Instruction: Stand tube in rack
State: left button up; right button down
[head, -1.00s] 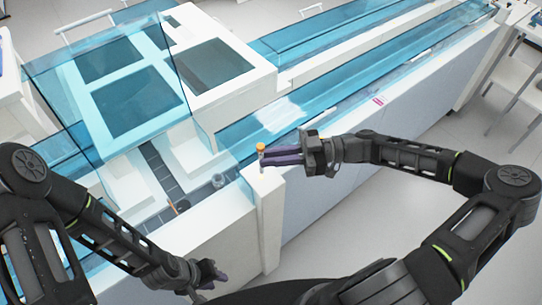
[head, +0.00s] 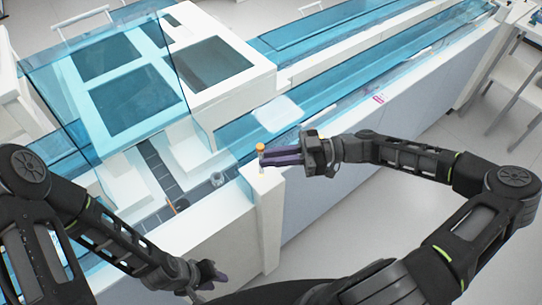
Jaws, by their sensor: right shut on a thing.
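A small tube with an orange cap (head: 260,147) is held upright at the tips of my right gripper (head: 268,158), which is shut on it. The tube is over the white post top at the front edge of the machine; I cannot tell whether it touches. My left gripper (head: 208,277) is low at the bottom of the view, away from the tube, and its jaws are too small to read. A dark, grey-sectioned track (head: 160,172) lies inside the machine, with a small round grey piece (head: 217,179) to its right. I cannot make out a rack clearly.
A clear blue-tinted cover (head: 125,90) stands over the machine at left. Long blue-covered channels (head: 350,90) run to the upper right. A white front wall (head: 215,230) edges the track.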

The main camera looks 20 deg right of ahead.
jog(key=shift+f+b, duration=0.2)
jog(key=shift+b, duration=0.15)
dwell(0.3)
jog(key=c, duration=1.4)
grip_release()
jog(key=shift+o, duration=0.2)
jog(key=shift+d, duration=0.3)
jog(key=s+d+b, duration=0.1)
jog(key=d+b, duration=0.1)
jog(key=d, duration=0.5)
